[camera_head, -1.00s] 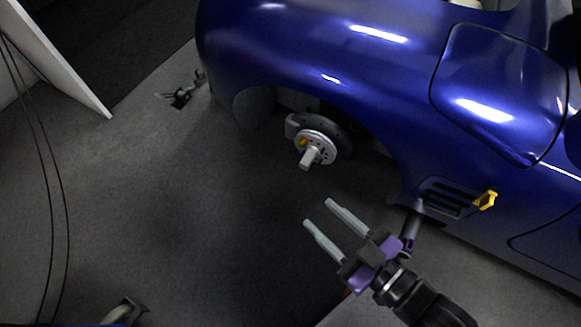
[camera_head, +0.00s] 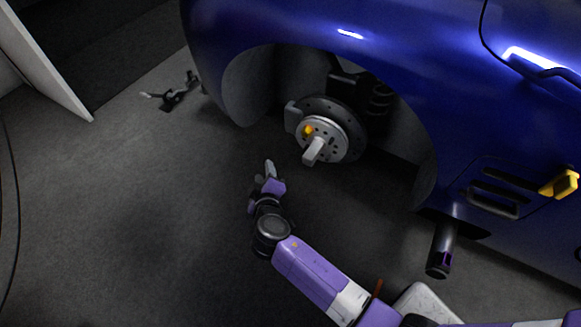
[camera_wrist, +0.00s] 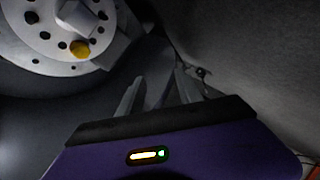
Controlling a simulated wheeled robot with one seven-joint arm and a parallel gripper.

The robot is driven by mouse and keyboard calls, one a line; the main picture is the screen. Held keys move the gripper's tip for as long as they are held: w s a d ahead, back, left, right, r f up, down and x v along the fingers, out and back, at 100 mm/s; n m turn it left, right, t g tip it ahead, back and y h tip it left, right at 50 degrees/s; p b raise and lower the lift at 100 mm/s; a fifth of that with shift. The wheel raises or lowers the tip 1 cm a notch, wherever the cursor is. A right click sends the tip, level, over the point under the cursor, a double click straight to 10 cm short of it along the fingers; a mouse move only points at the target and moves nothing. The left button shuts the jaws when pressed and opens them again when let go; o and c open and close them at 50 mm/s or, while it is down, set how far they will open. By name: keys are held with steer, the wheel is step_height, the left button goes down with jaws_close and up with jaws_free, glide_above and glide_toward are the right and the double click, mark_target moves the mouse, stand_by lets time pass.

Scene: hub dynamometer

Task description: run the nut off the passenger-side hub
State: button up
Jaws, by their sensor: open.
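The hub (camera_head: 323,140) is a pale disc with a ring of holes, in front of a dark brake disc (camera_head: 352,125) inside the blue car's wheel arch. A gold nut (camera_head: 308,130) sits on the hub's left side, and a grey block-shaped piece (camera_head: 314,151) sticks out from its middle. In the wrist view the hub (camera_wrist: 20,45) fills the upper left, with the gold nut (camera_wrist: 80,49) at its lower right edge. My gripper (camera_head: 269,170) is below and left of the hub, apart from it. Its fingers (camera_wrist: 158,90) are spread and empty in the wrist view.
The blue car body (camera_head: 420,60) arches over the hub. A yellow piece (camera_head: 560,184) is on its side at the right, and a dark cylinder (camera_head: 442,250) hangs below. A small dark item (camera_head: 176,92) lies on the floor at the left. The floor left of my gripper is clear.

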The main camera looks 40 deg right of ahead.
steer(key=w+d+m+g+h+b, duration=0.1)
steer(key=w+d+g+h+b, duration=0.15)
steer(key=d+h, duration=0.25)
steer(key=m+g+h, duration=0.3)
steer(key=m+h, duration=0.1)
steer(key=h, duration=0.1)
glide_toward(304, 135)
steer(key=d, duration=0.2)
steer(key=shift+t, duration=0.25)
steer(key=x, duration=0.2)
steer(key=b+x, duration=0.1)
steer(key=x, duration=0.2)
steer(key=shift+w+f+b, duration=0.1)
steer(key=shift+f+b, duration=0.1)
steer(key=shift+b, duration=0.1)
steer(key=shift+b+x, duration=0.45)
steer(key=shift+x, duration=0.75)
steer(key=shift+r, duration=0.15)
